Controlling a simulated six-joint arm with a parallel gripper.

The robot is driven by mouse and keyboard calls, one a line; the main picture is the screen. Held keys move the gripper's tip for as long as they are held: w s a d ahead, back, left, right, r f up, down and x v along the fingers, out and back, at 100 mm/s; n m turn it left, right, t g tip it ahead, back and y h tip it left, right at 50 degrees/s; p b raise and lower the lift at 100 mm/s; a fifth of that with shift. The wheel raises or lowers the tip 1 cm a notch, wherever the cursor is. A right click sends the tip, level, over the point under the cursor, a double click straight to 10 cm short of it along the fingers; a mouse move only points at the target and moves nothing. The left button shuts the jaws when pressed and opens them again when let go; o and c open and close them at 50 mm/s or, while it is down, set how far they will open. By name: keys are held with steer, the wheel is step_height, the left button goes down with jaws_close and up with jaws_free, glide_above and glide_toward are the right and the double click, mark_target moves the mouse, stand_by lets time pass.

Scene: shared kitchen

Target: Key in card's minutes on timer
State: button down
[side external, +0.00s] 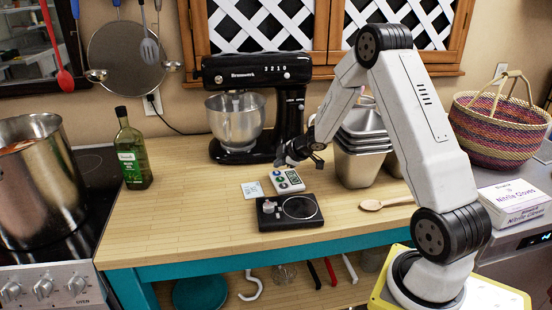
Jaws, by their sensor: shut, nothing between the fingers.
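The timer (288,184), a small white device with coloured buttons and a dark display, lies on the wooden counter in the side external view. The card (251,190), pale with small printing, lies flat just left of it; its number is too small to read. My gripper (285,164) is shut and empty, just above or at the far edge of the timer. I cannot tell whether the fingertips touch it. The display's reading is too small to make out.
A black scale (273,222) with a round plate sits in front of the timer. A black stand mixer (293,106) stands behind, and steel pans (360,163) stand right. A wooden spoon (371,205) lies at the right. The counter's left front is clear.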

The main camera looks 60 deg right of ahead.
mark_target(278, 174)
steer(key=shift+f, duration=0.85)
stand_by(1.0)
steer(key=shift+r, duration=0.85)
steer(key=shift+r, duration=0.1)
steer(key=shift+r, duration=2.9)
steer(key=shift+a, duration=0.15)
steer(key=s+a+m+g, duration=0.3)
steer(key=s+a, duration=0.6)
steer(key=a, duration=0.3)
steer(key=s+a+f+m+g, duration=0.1)
steer(key=s+a+m+g, duration=0.2)
steer(key=s+a, duration=0.7)
steer(key=a+m, duration=0.2)
steer(key=a, duration=0.1)
steer(key=shift+s+f+g, duration=0.25)
steer(key=shift+g, duration=0.05)
